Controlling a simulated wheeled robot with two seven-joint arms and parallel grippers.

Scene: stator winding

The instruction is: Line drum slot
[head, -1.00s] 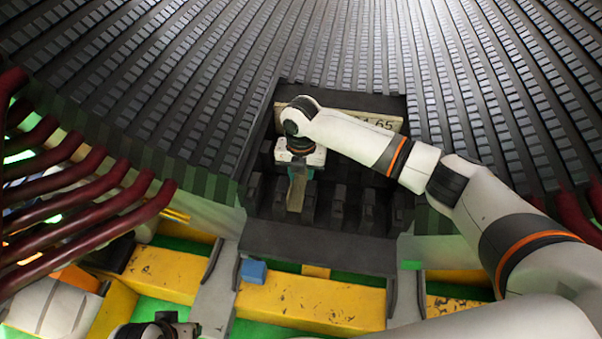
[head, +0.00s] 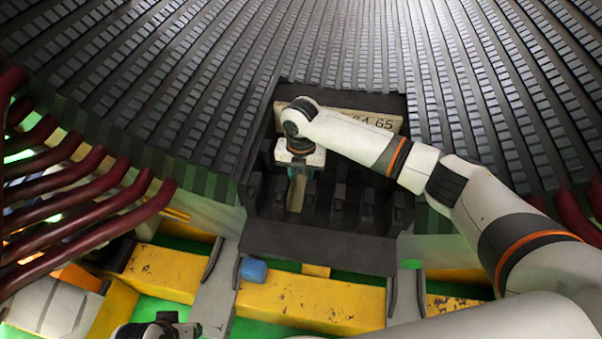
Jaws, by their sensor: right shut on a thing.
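The drum (head: 330,45) fills the top of the head view, a dark ridged surface with long slots running away from me. A dark recess with several slots and teeth (head: 338,200) opens at its near edge. A pale plate with numbers, "65" readable (head: 372,116), stands at the back of the recess. My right gripper (head: 298,178) points down into the recess, shut on a grey-brown strip (head: 297,192). The strip stands over the left part of the slots; its lower end is hard to make out. My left gripper (head: 165,325) is at the bottom edge, partly cut off; its fingers do not show clearly.
Several dark red curved bars (head: 75,215) stick in from the left. A yellow beam (head: 310,303) runs below the recess, with a small blue block (head: 253,270) on its left end. Green floor shows between the beams.

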